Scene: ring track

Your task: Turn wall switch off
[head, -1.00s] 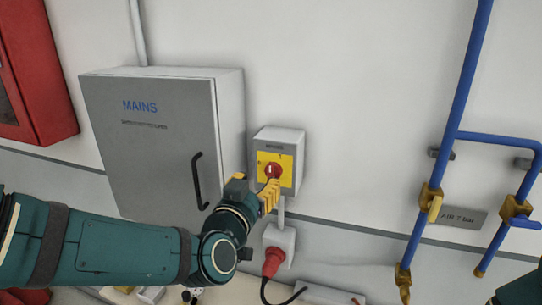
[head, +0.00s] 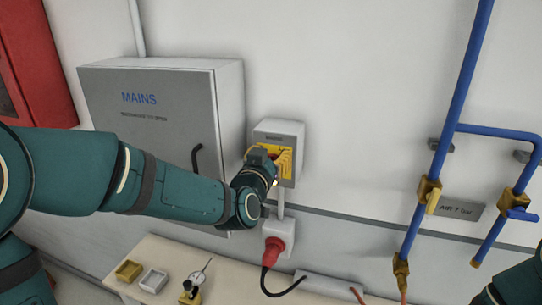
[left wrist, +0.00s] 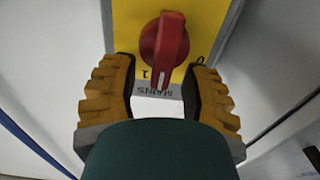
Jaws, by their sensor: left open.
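The wall switch is a grey box (head: 289,131) beside the MAINS cabinet. In the head view, my left gripper (head: 270,160) is in front of it and hides its knob. In the left wrist view, the red knob (left wrist: 165,45) sits on a yellow plate (left wrist: 208,22), with a "1" mark next to it and upside-down lettering by the plate. The knob's grip bar stands nearly upright in that view. My left gripper (left wrist: 160,80) is open, with its fingers apart on either side of the knob's line. No contact with the knob shows. My right gripper is not in view.
The grey MAINS cabinet (head: 150,150) with its black handle stands close left of the switch. A red plug (head: 273,250) in a socket is below. Blue pipes (head: 447,125) with yellow valves run at right. A bench (head: 215,268) with small trays lies underneath.

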